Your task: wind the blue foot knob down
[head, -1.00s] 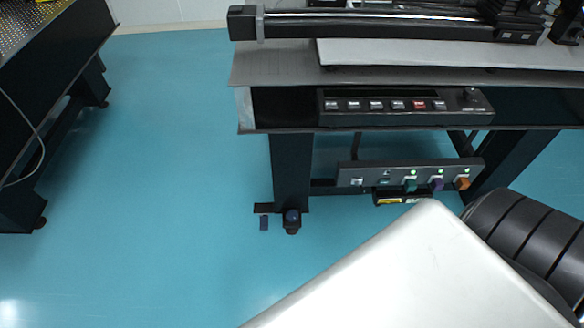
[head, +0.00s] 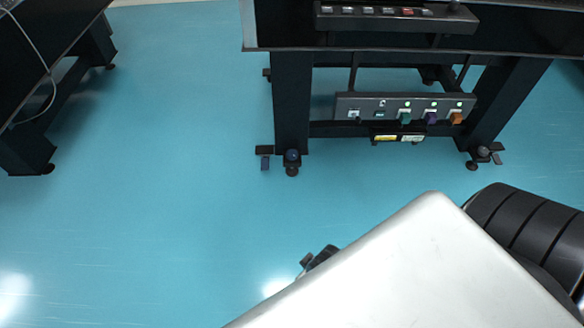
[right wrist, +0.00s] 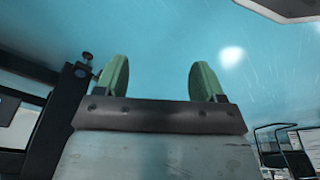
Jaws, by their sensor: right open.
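The blue foot knob (head: 292,155) sits on top of the foot at the base of the table's left front leg (head: 292,105). My left gripper is not in view.
A blue tag (head: 265,163) hangs just left of the knob. A power strip (head: 405,107) with several plugs runs between the legs. Another foot knob (head: 483,151) is at the right leg. A second table (head: 30,140) stands left; floor between is clear.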

